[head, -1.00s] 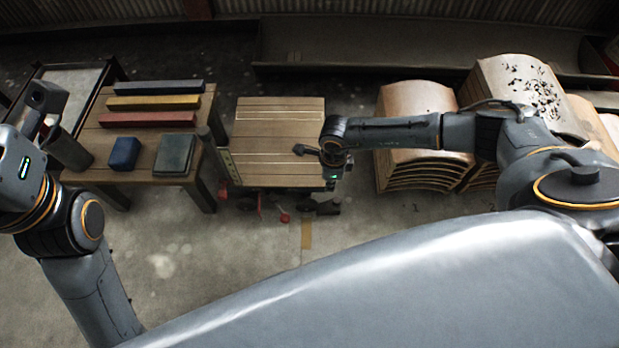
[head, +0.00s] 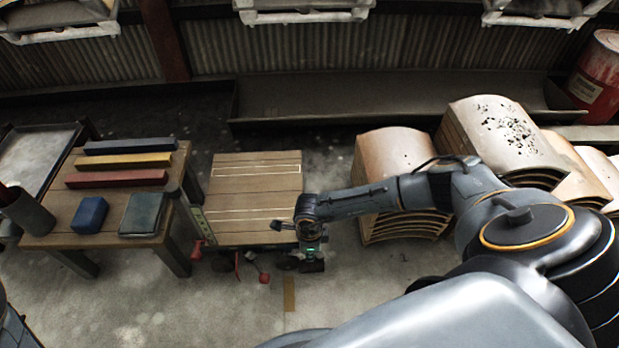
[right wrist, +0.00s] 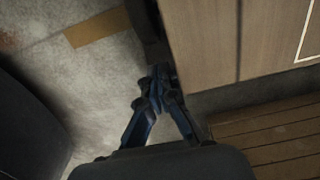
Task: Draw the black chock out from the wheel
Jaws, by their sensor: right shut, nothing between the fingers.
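My right gripper (head: 311,265) points down beside the near right corner of the wooden-topped cart (head: 254,172). In the right wrist view its blue fingertips (right wrist: 157,84) are together with nothing between them, close to the cart's edge (right wrist: 178,60). A dark shape (right wrist: 149,32) lies just beyond the fingertips under that edge; I cannot tell if it is the wheel or the black chock. In the head view a dark wheel-like part (head: 286,262) shows low by the cart's front, left of my gripper. The chock is not clearly visible. My left gripper is out of view.
A workbench (head: 60,222) with coloured bars and two blocks stands left of the cart. Stacks of curved panels (head: 395,165) stand to the right. Red parts (head: 264,278) show low at the cart's front.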

